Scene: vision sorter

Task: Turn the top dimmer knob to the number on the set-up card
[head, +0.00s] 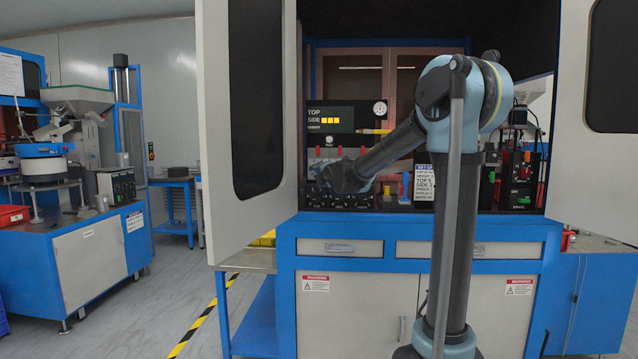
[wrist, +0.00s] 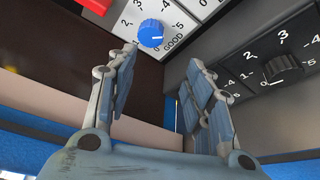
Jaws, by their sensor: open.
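The set-up card (head: 424,184) stands in the cabinet, right of my forearm; one line seems to read TOP 5, but the print is small. The wrist view shows a black knob (wrist: 281,68) on a numbered black panel at the right, and a blue knob (wrist: 151,33) on a white dial marked GOOD. I cannot tell whether this black knob is the top dimmer; its name label is not in view. My gripper (wrist: 162,57) is open and empty, below the blue knob and left of the black one. In the head view my gripper (head: 336,178) partly hides the knob row.
A display (head: 330,118) lists TOP, SIDE with yellow bars, and UNDER. Several red-topped white parts (head: 325,154) stand above the knob row. The open cabinet door (head: 215,130) is at the left. A dark device (head: 515,180) stands at the cabinet's right.

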